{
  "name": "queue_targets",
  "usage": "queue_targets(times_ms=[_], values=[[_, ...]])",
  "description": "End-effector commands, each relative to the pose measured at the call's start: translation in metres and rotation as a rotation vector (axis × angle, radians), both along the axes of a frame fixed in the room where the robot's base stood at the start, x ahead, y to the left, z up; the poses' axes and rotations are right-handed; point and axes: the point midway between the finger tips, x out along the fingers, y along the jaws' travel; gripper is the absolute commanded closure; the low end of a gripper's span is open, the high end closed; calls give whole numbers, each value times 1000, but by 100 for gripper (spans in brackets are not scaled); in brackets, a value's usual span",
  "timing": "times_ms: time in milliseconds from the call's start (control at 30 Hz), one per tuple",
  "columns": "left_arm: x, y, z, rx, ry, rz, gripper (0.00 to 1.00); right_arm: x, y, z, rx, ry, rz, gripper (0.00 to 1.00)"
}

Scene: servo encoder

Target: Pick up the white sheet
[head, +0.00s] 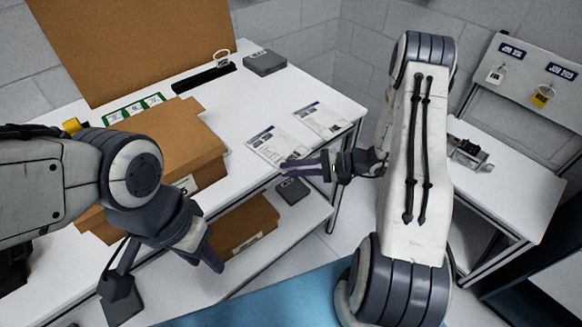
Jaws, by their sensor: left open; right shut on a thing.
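A white sheet (272,146) with printed text and a small picture lies at the front edge of the white table. My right gripper (286,166) comes in from the right and is shut on the sheet's near right edge. A second, similar white sheet (322,120) lies just to the right and further back. My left gripper (163,270) is open and empty in front of the table at the left, its fingers pointing down, well away from both sheets.
Cardboard boxes (170,130) stand on the table at the left, near my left arm. A grey box (265,62) and a black bar (204,77) lie at the back. The lower shelf holds another cardboard box (240,225). A side table (515,185) stands at the right.

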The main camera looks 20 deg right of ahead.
Motion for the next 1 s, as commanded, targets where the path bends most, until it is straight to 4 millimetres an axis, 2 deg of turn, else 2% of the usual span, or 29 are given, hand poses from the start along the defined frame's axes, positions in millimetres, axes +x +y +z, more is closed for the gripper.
queue_targets(times_ms=[267, 533, 567, 600, 633, 667, 1000], values=[[0, 0, -1, 0, 0, 0, 59, -10, -3, -1, 0, 6, 5, 100], [0, 0, -1, 0, 0, 0, 59, -10, -1, -1, -1, 5, 9, 100], [0, 0, -1, 0, 0, 0, 59, -10, -1, -1, -1, 5, 9, 80], [0, 0, -1, 0, 0, 0, 59, -10, -1, -1, -1, 5, 9, 65], [0, 0, -1, 0, 0, 0, 59, -10, -1, -1, -1, 5, 9, 53], [0, 0, -1, 0, 0, 0, 59, -10, -1, -1, 0, 4, 8, 49], [0, 0, -2, 0, 0, 0, 59, -10, -4, 0, 0, 2, 7, 49]])
